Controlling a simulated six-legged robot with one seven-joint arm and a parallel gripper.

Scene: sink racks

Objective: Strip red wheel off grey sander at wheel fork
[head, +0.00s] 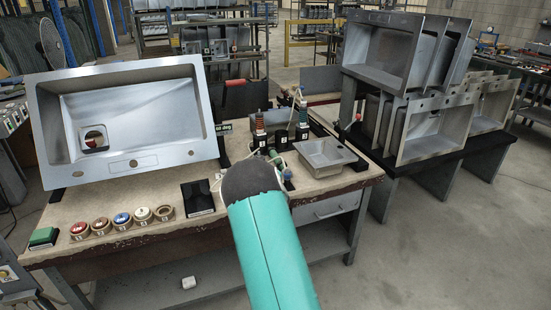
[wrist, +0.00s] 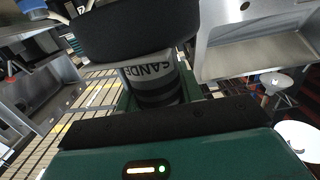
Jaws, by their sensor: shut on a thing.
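In the wrist view my gripper (wrist: 155,108) is shut on the grey sander (wrist: 150,72), whose side carries printed letters reading "SANDE" and dark bands below them. A wide dark rounded part (wrist: 130,32) covers the upper end of the sander; I cannot tell whether it belongs to the sander. No red wheel shows on the sander. In the head view my arm hides the gripper and sander. I cannot pick out the wheel fork with certainty. A red disc (head: 79,229) sits in a round holder at the bench's front left.
The bench (head: 180,225) bears a row of round holders, a black block (head: 198,198), a green pad (head: 44,237) and a large tilted sink (head: 140,165). Two upright tools, one orange (head: 259,123) and one green (head: 303,117), stand near a small basin (head: 325,152). Sinks (head: 435,130) fill the right rack.

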